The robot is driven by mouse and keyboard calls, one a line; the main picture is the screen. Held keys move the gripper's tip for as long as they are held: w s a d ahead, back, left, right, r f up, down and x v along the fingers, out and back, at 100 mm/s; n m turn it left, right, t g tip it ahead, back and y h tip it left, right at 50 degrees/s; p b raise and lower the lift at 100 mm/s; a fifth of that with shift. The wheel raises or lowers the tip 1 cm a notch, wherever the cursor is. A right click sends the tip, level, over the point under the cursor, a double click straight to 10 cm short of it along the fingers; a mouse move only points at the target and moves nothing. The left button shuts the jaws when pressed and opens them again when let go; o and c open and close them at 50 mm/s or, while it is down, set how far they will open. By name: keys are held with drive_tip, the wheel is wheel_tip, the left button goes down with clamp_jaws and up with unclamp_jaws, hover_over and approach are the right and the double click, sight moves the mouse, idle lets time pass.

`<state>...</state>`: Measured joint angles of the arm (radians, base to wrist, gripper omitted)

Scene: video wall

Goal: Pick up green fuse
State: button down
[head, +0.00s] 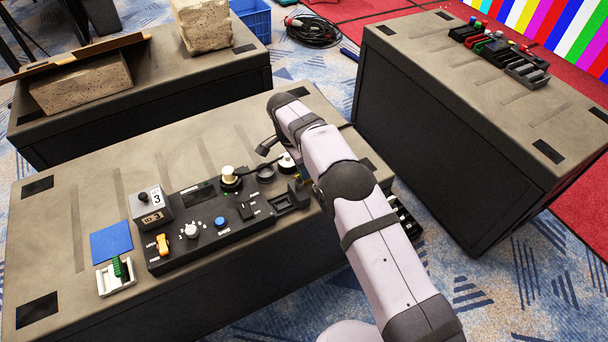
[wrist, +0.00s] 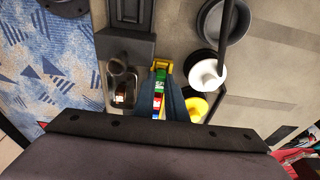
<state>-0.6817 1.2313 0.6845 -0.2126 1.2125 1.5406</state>
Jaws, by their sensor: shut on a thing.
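In the wrist view a small green piece, which looks like the green fuse (wrist: 160,76), sits between the narrow fingers of my gripper (wrist: 161,85). The fingers are shut on it, with yellow at their tips. White, red and blue bits show just behind the green piece. In the head view my arm reaches over the right end of the black control panel (head: 215,235). The arm hides the fingertips and the held piece there. I cannot tell whether the held piece touches the panel or table.
A black socket (head: 287,203) is at the panel's right end. A green toggle (head: 120,268) stands in a white holder. A rack (head: 528,72) of coloured pieces is on the right table (head: 450,60).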

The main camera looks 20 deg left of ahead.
drive_tip(key=shift+r+p, duration=1.6)
drive_tip(key=shift+r, duration=1.05)
